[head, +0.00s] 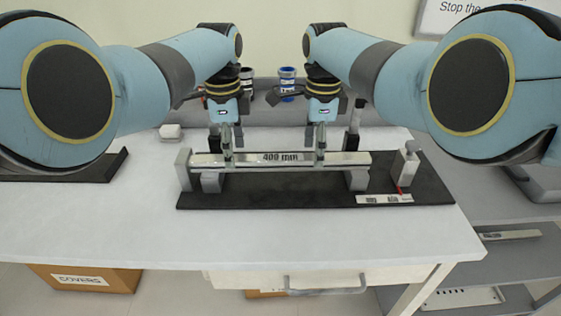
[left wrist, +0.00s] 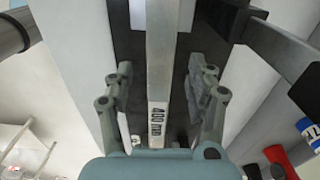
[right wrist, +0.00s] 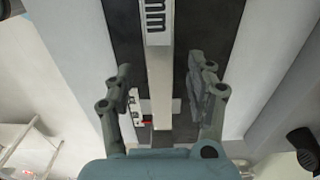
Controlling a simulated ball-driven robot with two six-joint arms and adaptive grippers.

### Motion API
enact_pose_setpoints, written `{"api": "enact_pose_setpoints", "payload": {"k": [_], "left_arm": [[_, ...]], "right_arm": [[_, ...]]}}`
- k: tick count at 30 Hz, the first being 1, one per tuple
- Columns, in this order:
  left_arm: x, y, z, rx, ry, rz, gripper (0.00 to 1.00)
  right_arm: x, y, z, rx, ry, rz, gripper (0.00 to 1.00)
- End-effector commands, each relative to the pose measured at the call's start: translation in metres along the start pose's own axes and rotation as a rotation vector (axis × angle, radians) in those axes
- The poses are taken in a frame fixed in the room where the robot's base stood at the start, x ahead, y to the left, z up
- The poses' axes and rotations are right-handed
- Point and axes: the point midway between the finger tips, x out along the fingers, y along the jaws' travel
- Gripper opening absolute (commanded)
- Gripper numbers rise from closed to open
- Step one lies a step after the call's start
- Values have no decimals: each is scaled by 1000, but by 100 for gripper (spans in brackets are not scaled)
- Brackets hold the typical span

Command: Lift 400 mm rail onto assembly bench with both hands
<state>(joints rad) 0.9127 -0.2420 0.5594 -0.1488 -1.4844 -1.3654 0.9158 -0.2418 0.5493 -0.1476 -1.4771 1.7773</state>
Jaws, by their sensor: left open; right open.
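The 400 mm rail (head: 268,158), a long silver bar with a "400 mm" label, lies level on grey supports of a black fixture plate (head: 290,190) on the white bench. My left gripper (head: 227,153) is open over the rail's left part, and my right gripper (head: 320,153) is open over its right part. In the left wrist view the rail (left wrist: 160,60) runs between the open fingers (left wrist: 162,105), apart from both. In the right wrist view the rail (right wrist: 160,80) also passes between the open fingers (right wrist: 163,95). I cannot tell how far down the fingers reach.
A grey clamp block (head: 406,165) with a red part stands at the plate's right end. A blue container (head: 287,83) stands behind. The white bench (head: 120,215) is clear in front. A grey shelf (head: 510,255) holds parts at the right. A covers box (head: 85,278) sits below.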

Motion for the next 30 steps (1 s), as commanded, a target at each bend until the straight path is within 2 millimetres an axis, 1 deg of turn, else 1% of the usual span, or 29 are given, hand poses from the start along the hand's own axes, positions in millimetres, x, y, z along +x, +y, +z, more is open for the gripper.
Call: {"api": "enact_pose_setpoints", "payload": {"k": [3, 9, 13, 22, 23, 30], "left_arm": [[10, -2, -1, 2, 0, 1, 56], [23, -1, 0, 1, 0, -1, 56], [26, -1, 0, 0, 0, -1, 56], [27, -1, 0, 0, 1, -2, 56], [27, -1, 0, 0, 1, -2, 54], [27, -1, 0, 0, 1, -1, 23]], "right_arm": [[11, -2, 0, -2, 1, 1, 56], [23, -1, 0, 0, 1, 1, 56], [26, 0, 0, 0, 1, -1, 56], [28, 0, 0, 1, 0, -1, 56], [28, 0, 0, 1, 0, -1, 54], [27, 0, 0, 0, 0, -1, 23]]}}
